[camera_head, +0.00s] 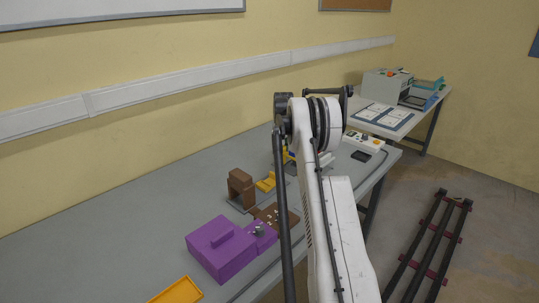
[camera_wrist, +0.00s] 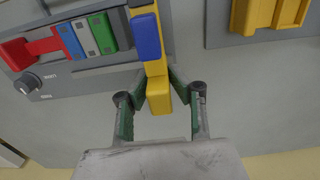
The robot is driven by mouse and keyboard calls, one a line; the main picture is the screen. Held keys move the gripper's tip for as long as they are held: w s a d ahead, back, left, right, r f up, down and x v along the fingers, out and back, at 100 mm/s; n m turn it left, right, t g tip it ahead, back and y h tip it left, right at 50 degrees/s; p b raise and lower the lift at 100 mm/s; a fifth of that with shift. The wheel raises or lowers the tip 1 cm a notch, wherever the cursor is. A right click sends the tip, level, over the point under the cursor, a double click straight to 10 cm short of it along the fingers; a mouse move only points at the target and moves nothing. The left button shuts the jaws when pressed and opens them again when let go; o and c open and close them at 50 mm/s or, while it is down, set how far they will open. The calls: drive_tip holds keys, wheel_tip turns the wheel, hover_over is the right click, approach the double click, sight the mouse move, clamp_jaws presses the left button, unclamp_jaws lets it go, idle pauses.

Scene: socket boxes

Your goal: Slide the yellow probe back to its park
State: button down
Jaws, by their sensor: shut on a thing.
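The yellow probe (camera_wrist: 158,95) shows in the wrist view as a narrow yellow bar at the front edge of a grey panel. My gripper (camera_wrist: 156,76) has its green-padded fingers on both sides of the bar, shut on it. A blue piece (camera_wrist: 147,37) stands close against the bar and covers part of it. I cannot tell which part is the park. In the head view my arm hides the gripper and most of the device behind it.
Left of the probe are red (camera_wrist: 38,45), green (camera_wrist: 101,33) and other coloured pieces, and a black knob (camera_wrist: 28,83). A yellow fixture (camera_wrist: 268,14) is at upper right. A purple box (camera_head: 220,250), brown block (camera_head: 240,187) and yellow tray (camera_head: 178,291) stand on the grey table (camera_head: 90,250).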

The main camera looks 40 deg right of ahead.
drive_tip(key=shift+a, duration=0.2)
drive_tip(key=shift+f, duration=0.1)
drive_tip(key=c, duration=1.6)
unclamp_jaws()
drive_tip(key=shift+a, duration=0.15)
drive_tip(key=shift+r, duration=0.65)
wheel_tip(320, 180, up, 11)
drive_tip(key=shift+f, duration=0.1)
